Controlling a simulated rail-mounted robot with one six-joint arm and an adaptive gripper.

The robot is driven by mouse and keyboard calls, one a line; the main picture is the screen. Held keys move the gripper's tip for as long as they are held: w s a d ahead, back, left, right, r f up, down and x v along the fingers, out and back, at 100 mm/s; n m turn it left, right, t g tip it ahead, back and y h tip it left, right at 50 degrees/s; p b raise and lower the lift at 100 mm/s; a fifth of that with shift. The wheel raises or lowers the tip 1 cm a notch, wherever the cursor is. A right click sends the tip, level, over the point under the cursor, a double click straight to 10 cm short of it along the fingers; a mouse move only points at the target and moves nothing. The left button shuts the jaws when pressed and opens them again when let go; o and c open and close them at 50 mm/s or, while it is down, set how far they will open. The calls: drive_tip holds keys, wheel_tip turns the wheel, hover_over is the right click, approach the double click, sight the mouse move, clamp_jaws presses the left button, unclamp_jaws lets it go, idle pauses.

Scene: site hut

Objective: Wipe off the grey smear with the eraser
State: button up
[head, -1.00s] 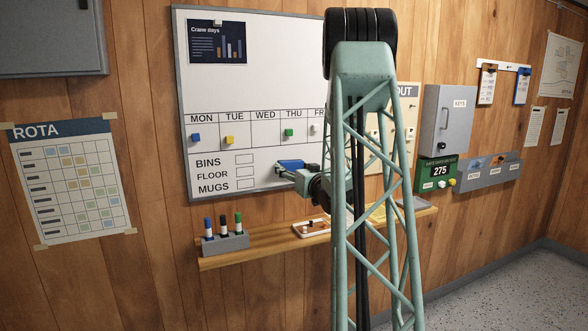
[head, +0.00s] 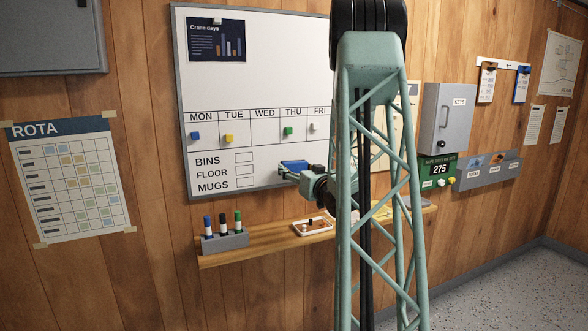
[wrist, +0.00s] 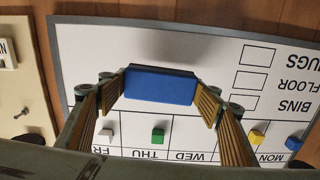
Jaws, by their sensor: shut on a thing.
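My gripper (wrist: 162,98) is shut on a blue eraser (wrist: 158,84), one finger at each end of it. In the head view the eraser (head: 293,165) is in front of the lower part of the whiteboard (head: 265,70), right of the tick boxes and below the THU and FRI columns. I cannot tell whether it touches the board. I see no grey smear in either view; my arm hides the right part of the board in the head view, and the eraser covers a patch in the wrist view.
Coloured magnets, such as the green magnet (head: 289,131) and yellow magnet (head: 229,138), sit on the weekday row. A wooden shelf (head: 265,244) below the board bears a pen holder (head: 226,242) with markers and a small tray (head: 314,227). A grey key cabinet (head: 448,122) hangs at right.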

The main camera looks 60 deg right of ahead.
drive_tip(key=shift+v, duration=1.15)
drive_tip(key=shift+s, duration=0.1)
drive_tip(key=shift+v, duration=1.45)
drive_tip(key=shift+w+a, duration=0.1)
drive_tip(key=shift+w, duration=0.15)
